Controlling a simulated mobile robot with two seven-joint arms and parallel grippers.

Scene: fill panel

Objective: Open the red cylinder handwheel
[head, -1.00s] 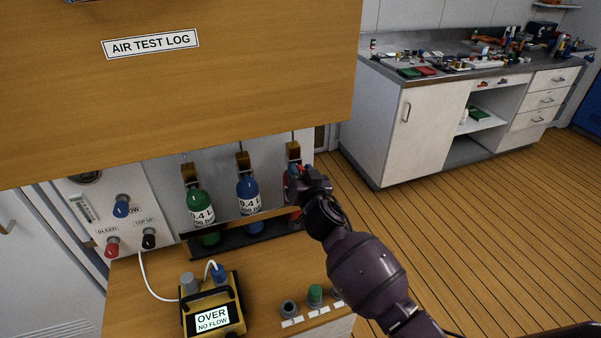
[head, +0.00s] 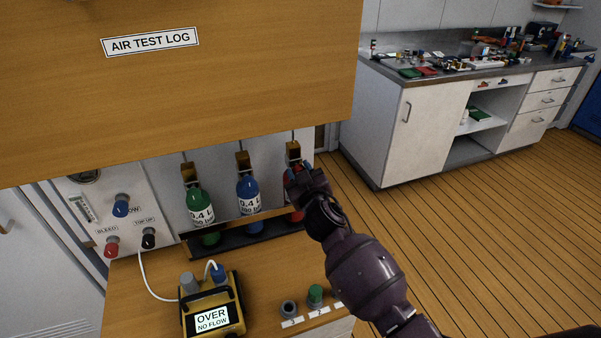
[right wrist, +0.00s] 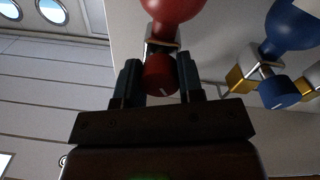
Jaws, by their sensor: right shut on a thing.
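The red cylinder (right wrist: 172,10) is at the top of the right wrist view, with its red handwheel (right wrist: 160,76) on the brass valve below it. My right gripper (right wrist: 160,82) has a finger on each side of the red handwheel and is shut on it. A white mark shows on the wheel's face. In the head view my right gripper (head: 303,178) covers most of the red cylinder, the rightmost of three. The brass valve block (head: 293,152) shows above it. My left gripper is in neither view.
A green cylinder (head: 199,203) and a blue cylinder (head: 248,192) stand left in the dark rack. The blue handwheel (right wrist: 279,92) is close to the right finger's side. A yellow meter (head: 212,308) reads "OVER NO FLOW". A wooden board (head: 230,90) overhangs the cylinders.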

